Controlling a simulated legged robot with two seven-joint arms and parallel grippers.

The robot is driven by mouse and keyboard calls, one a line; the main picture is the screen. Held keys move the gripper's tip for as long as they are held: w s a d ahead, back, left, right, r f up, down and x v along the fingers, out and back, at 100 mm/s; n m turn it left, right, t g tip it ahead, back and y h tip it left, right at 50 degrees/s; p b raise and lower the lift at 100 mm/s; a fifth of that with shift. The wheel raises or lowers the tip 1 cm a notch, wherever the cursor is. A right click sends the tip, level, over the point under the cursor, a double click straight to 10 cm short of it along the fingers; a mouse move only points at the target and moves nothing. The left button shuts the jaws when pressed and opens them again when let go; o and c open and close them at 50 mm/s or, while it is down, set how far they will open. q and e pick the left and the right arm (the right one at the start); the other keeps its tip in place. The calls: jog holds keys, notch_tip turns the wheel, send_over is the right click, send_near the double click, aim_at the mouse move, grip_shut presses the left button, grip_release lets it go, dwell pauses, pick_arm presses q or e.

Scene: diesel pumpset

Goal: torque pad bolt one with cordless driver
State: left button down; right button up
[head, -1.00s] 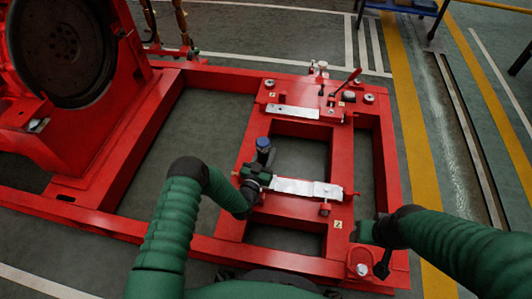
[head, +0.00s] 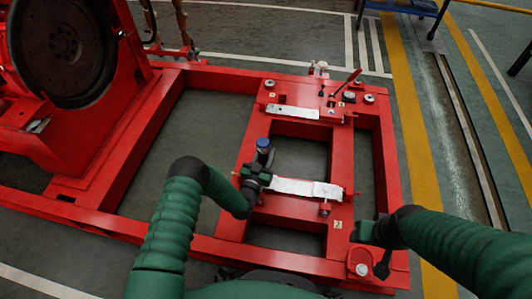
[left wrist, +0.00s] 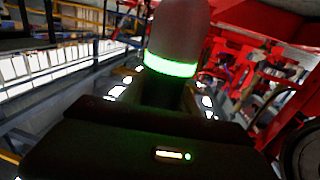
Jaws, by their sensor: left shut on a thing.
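A cordless driver (head: 264,145) with a blue-topped end stands at the near cross-plate of the red frame, at the left end of a silver pad strip. My left gripper (head: 258,176) is shut on it. In the left wrist view the driver (left wrist: 172,68) shows as a grey rounded body with a glowing green ring, above a dark block with a small light. Its working tip and any bolt under it are hidden. The silver pad strip (head: 305,187) lies on the cross-plate. My right gripper (head: 372,243) is over the frame's near right corner; its jaws are too small to read.
A bolt head (head: 362,269) sits at the near right corner. A large dark flywheel (head: 62,45) stands at the left. Frame openings show bare floor.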

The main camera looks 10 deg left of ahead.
jog(key=p+v, duration=0.2)
jog(key=w+p+v, duration=0.1)
jog(key=p+v, duration=0.1)
jog(key=shift+r, duration=0.25)
dwell(0.4)
